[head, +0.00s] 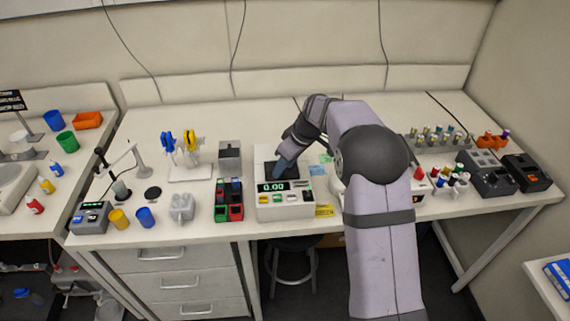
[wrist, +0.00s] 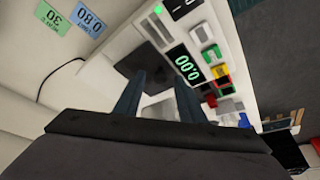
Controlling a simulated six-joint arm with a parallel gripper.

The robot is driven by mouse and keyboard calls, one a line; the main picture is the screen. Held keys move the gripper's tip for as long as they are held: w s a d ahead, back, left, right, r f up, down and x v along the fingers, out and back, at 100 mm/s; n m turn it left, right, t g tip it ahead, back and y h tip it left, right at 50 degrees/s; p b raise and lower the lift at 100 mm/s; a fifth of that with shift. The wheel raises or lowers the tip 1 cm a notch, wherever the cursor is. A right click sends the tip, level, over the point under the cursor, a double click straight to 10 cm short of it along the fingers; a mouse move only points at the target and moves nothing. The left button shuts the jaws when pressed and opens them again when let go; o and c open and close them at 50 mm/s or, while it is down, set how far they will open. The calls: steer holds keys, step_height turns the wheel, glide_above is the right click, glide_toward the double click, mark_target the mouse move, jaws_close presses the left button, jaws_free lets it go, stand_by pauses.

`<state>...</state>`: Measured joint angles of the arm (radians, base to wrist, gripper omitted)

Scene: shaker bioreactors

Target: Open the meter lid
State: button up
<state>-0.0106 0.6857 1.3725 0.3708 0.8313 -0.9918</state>
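The meter (head: 268,200) is a white box on the bench with a green 0.00 display and coloured buttons along its front. It also shows in the wrist view (wrist: 150,30). A dark square panel (wrist: 138,62), which looks like the lid, lies flat on its top behind the display. My gripper (head: 282,165) is over this panel and partly covers it in the head view. In the wrist view its two blue-grey fingers (wrist: 158,85) are apart with nothing held between them. Whether the fingertips touch the panel I cannot tell.
A red and green tube rack (head: 228,208) stands close left of the meter, with a grey box (head: 229,153) behind it. A pipette stand (head: 190,174) is farther left. Vial racks (head: 437,142) and dark devices (head: 488,182) fill the right side. Sticky notes (wrist: 88,20) lie beside the meter.

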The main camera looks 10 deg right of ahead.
steer(key=shift+c, duration=0.3)
jaws_close()
steer(key=shift+w+r+p, duration=0.2)
steer(key=shift+w+p, duration=0.2)
steer(key=shift+w, duration=0.2)
steer(key=w+p, duration=0.2)
steer(key=w, duration=0.3)
steer(key=shift+p, duration=0.4)
steer(key=shift+w+f+p, duration=0.1)
steer(key=shift+w+p, duration=0.65)
steer(key=shift+w, duration=0.25)
steer(key=shift+o, duration=0.3)
jaws_free()
